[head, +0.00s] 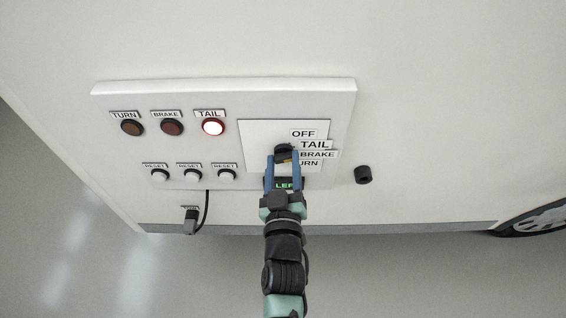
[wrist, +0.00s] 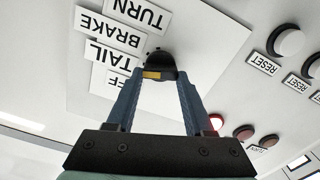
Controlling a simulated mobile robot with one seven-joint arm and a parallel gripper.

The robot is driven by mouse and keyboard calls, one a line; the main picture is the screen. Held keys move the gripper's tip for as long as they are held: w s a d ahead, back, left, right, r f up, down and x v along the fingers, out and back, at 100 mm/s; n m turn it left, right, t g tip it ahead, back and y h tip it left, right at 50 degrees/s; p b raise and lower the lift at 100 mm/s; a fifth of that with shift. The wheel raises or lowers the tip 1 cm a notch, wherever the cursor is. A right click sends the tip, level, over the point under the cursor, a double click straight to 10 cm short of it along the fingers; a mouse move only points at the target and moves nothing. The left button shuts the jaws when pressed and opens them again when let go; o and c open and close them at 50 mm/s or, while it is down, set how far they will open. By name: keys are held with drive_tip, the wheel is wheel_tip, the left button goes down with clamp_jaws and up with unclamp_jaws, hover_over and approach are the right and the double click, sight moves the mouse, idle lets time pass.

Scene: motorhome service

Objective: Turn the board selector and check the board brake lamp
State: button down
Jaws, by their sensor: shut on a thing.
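The white board (head: 225,100) is on the vehicle's side wall. Its selector (head: 284,151) is a black knob beside the OFF, TAIL, BRAKE and TURN labels. My gripper (head: 284,160) is shut on this knob; the wrist view shows both blue fingers on the selector (wrist: 160,66). A yellow mark shows on the knob, but I cannot tell which label it points to. The TAIL label looks larger than the others in the head view. The brake lamp (head: 172,128) is dark red and unlit. The tail lamp (head: 213,127) glows bright. The turn lamp (head: 132,127) is dark.
Three white reset buttons (head: 192,175) sit below the lamps. A plug with a black cable (head: 191,219) hangs below the board. A black round fitting (head: 363,175) sticks out of the wall to the right. A wheel (head: 540,220) shows at far right.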

drive_tip(key=m, duration=0.4)
drive_tip(key=shift+d, duration=0.15)
drive_tip(key=shift+m+b, duration=0.4)
drive_tip(key=shift+m, duration=1.2)
drive_tip(key=shift+c, duration=1.4)
unclamp_jaws()
drive_tip(key=shift+s, duration=0.1)
drive_tip(key=s+b, duration=0.2)
drive_tip(key=s, duration=1)
drive_tip(key=shift+s, duration=0.4)
